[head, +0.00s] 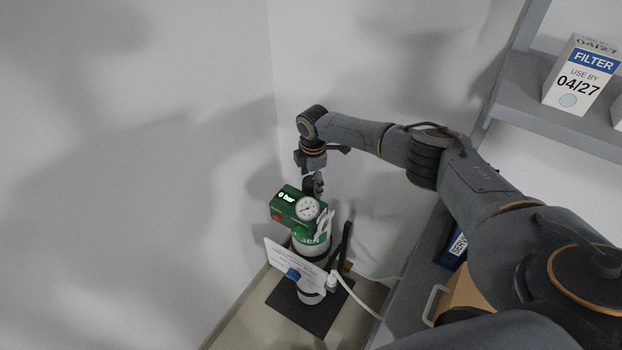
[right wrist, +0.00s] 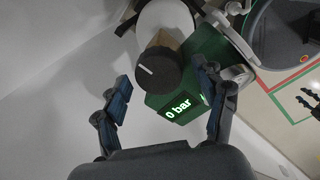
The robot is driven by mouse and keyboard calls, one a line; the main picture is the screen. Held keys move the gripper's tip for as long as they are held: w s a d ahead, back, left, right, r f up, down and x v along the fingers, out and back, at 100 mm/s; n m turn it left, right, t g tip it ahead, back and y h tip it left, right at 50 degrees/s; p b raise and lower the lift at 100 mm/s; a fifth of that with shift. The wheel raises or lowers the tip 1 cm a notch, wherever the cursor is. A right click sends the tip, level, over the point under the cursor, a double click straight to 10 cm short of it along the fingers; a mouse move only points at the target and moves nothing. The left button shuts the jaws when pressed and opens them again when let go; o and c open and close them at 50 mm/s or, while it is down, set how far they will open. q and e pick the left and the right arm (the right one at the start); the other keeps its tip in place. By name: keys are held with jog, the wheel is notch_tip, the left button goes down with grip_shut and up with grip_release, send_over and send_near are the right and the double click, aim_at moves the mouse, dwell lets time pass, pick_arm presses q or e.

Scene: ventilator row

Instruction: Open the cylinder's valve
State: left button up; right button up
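The cylinder (head: 312,242) stands upright in the corner, white with a green shoulder. Its green valve head (head: 288,205) carries a round gauge (head: 307,208) and a lit display reading "0 bar"; the display also shows in the right wrist view (right wrist: 179,107). A black valve knob (right wrist: 159,73) with a white line mark sits beside the display. My right gripper (head: 313,187) is at the top of the valve head, pointing down. In the right wrist view its blue-padded fingers are spread on either side of the knob, with gaps visible.
A white card (head: 297,270) hangs in front of the cylinder, which stands on a dark base plate (head: 290,302). A pale hose (head: 360,302) runs off right. Walls are close behind and left. A grey shelf (head: 540,110) holds a filter box (head: 581,76) at right.

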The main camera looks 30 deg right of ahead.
jog(key=c, duration=0.9)
